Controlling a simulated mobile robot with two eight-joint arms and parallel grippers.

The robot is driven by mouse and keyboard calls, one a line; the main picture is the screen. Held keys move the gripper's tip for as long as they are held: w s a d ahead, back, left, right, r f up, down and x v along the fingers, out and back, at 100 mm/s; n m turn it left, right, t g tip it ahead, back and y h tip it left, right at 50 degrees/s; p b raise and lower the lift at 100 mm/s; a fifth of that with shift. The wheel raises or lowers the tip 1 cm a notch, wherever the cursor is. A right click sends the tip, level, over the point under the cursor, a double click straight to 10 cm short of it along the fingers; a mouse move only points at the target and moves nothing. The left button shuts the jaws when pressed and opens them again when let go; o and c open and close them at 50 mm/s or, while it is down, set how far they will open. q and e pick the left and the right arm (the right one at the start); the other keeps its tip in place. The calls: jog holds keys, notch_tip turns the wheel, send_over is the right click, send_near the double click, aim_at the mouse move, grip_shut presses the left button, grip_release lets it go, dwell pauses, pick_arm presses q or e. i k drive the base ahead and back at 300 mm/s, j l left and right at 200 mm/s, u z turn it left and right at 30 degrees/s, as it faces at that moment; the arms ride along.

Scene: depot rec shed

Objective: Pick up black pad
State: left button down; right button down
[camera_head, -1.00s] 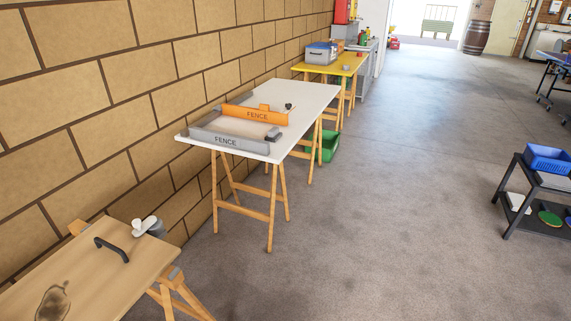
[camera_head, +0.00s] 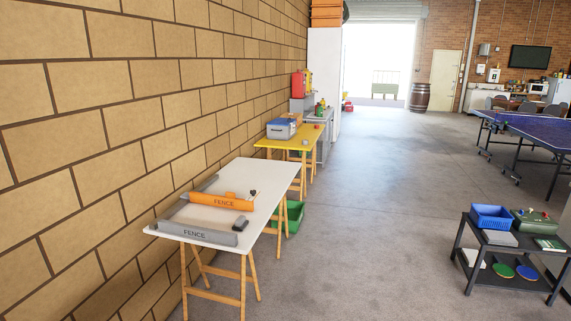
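A small dark grey or black block (camera_head: 240,222), which may be the black pad, lies on the white trestle table (camera_head: 262,172). It sits near the table's right edge, close to the end of the grey fence (camera_head: 195,234). An orange fence (camera_head: 222,201) lies behind it. A smaller black piece (camera_head: 253,193) lies farther back by the right edge; it is too small to identify. Neither of my grippers is in view.
The table stands along the block wall (camera_head: 100,110). A green bin (camera_head: 294,216) is under it, and a yellow table (camera_head: 304,136) with a blue-grey box stands behind. A black cart (camera_head: 510,278) stands at right. The concrete floor (camera_head: 375,220) between is clear.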

aim_at(240, 225)
jog(key=u, duration=1.65)
jog(key=z, duration=1.3)
jog(key=i+j+z, duration=0.2)
jog(key=i, duration=2.75)
jog(key=l, duration=0.1)
